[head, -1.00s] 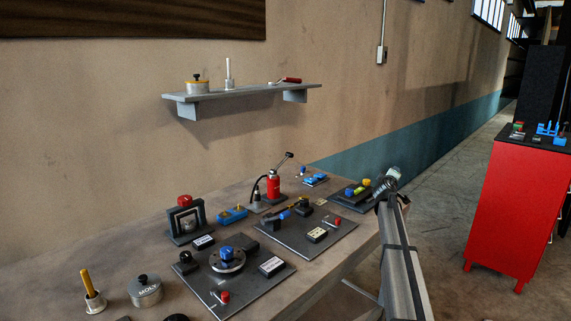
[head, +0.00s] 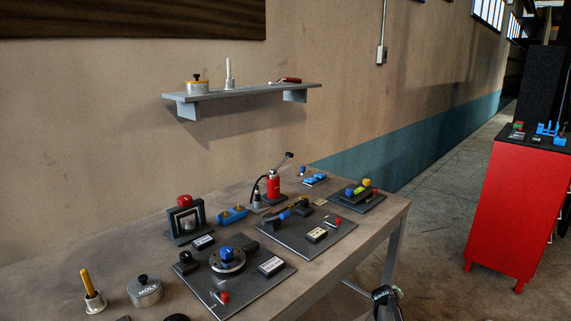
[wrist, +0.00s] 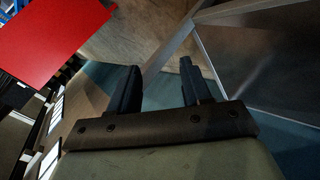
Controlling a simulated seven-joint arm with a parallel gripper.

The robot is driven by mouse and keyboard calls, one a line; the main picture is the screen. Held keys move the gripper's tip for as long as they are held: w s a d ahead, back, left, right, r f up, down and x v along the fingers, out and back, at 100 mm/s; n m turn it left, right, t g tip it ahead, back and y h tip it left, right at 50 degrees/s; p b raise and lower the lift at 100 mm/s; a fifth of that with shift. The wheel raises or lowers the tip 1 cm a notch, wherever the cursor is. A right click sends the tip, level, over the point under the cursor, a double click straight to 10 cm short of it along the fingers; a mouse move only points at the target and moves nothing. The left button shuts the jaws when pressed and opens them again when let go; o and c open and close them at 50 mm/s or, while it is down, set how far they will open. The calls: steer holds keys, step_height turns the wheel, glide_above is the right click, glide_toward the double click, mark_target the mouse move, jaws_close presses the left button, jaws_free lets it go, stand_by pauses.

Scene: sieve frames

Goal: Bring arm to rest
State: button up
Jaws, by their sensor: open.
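My gripper (wrist: 157,88) shows in the wrist view with its two dark fingers apart and nothing between them. Beyond the fingers are the floor and a grey metal frame member. In the head view only a small dark and metallic part of my arm shows at the bottom edge, beside the table leg and below the table top (head: 335,248). The fingers cannot be made out in the head view.
The table carries dark plates (head: 245,282) with fixtures, a red bottle-like press (head: 273,188) and a labelled tin (head: 145,291). A wall shelf (head: 245,91) hangs behind. A red cabinet (head: 512,210) stands at the right. Open floor (head: 440,215) lies between table and cabinet.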

steer(key=s+a+f+m+g+y, duration=0.1)
steer(key=s+a+f+g, duration=0.1)
steer(key=s+a+f, duration=0.45)
steer(key=s+a+f+m+g+y, duration=0.1)
steer(key=s+a+f+g, duration=0.2)
steer(key=s+f, duration=0.65)
steer(key=s+a+f+g+y, duration=0.15)
steer(key=s+a+f, duration=0.25)
steer(key=s, duration=0.8)
steer(key=s+a+m+g+y, duration=0.1)
steer(key=s+a+g, duration=0.1)
steer(key=s, duration=0.8)
steer(key=s+a+f+g, duration=0.1)
steer(key=s+a+g, duration=0.2)
steer(key=s, duration=0.8)
steer(key=s+a+f+m+g+y, duration=0.1)
steer(key=s+a+g, duration=0.1)
steer(key=s+a, duration=0.4)
steer(key=s, duration=0.4)
steer(key=shift+s+a+m+g+y, duration=0.25)
steer(key=shift+s+m+g+y, duration=0.05)
steer(key=shift+s+g+y, duration=0.05)
